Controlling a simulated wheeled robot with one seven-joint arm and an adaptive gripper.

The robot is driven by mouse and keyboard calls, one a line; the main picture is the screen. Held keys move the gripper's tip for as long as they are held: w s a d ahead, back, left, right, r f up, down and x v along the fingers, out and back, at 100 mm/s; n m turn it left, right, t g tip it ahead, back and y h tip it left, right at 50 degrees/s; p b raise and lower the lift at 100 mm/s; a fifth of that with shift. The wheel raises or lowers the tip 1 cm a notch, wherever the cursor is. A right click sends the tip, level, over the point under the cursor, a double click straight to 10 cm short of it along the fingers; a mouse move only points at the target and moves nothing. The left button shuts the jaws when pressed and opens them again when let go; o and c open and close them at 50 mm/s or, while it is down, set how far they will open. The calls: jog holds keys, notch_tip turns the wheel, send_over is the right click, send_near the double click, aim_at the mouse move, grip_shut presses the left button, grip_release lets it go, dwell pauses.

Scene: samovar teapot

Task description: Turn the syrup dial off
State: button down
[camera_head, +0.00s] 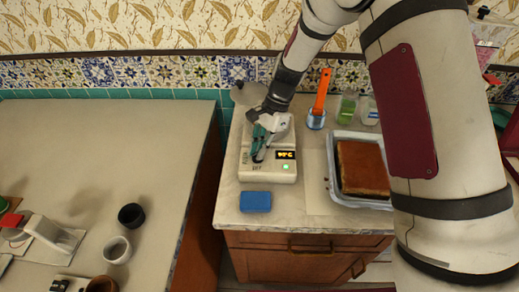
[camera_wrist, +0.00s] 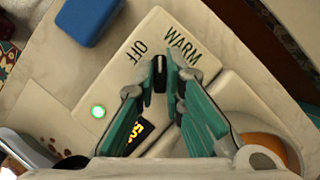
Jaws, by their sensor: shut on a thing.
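The cream appliance (camera_head: 284,176) stands on the right counter with a lit orange display and a green light. In the wrist view its top (camera_wrist: 205,62) carries the printed words OFF and WARM. A small black dial (camera_wrist: 160,77) sits below and between these words, with a pale mark at its upper end. My gripper (camera_wrist: 160,80) is shut on the dial, with one teal finger on each side. The mark points up between the two words; I cannot tell the exact setting. In the head view my gripper (camera_head: 261,150) hides the dial.
A blue block (camera_head: 255,201) lies in front of the appliance. To the right are an orange-handled tool (camera_head: 321,92) in a cup, a green container (camera_head: 347,108) and a tray (camera_head: 333,195) holding a brown slab. The left counter (camera_head: 100,135) has cups near its front.

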jog(key=n+h+b, duration=0.1)
jog(key=n, duration=0.1)
jog(key=n+g+b, duration=0.1)
jog(key=n+b, duration=0.1)
jog(key=n, duration=0.1)
jog(key=shift+w+a+f+n+h, duration=0.1)
jog(key=shift+w+f+n+h, duration=0.05)
jog(key=shift+n+h, duration=0.2)
jog(key=shift+a+n+g+h+b, duration=0.15)
jog(key=shift+n+h+b, duration=0.35)
jog(key=shift+n, duration=0.55)
jog(key=shift+d+n+g+h+b, duration=0.1)
jog(key=shift+n+g+h+b, duration=0.25)
jog(key=shift+n, duration=0.65)
jog(key=c, duration=1.7)
grip_release()
jog(key=v, duration=1.2)
jog(key=shift+a, duration=0.1)
jog(key=shift+s+r, duration=0.2)
jog(key=shift+s, duration=0.05)
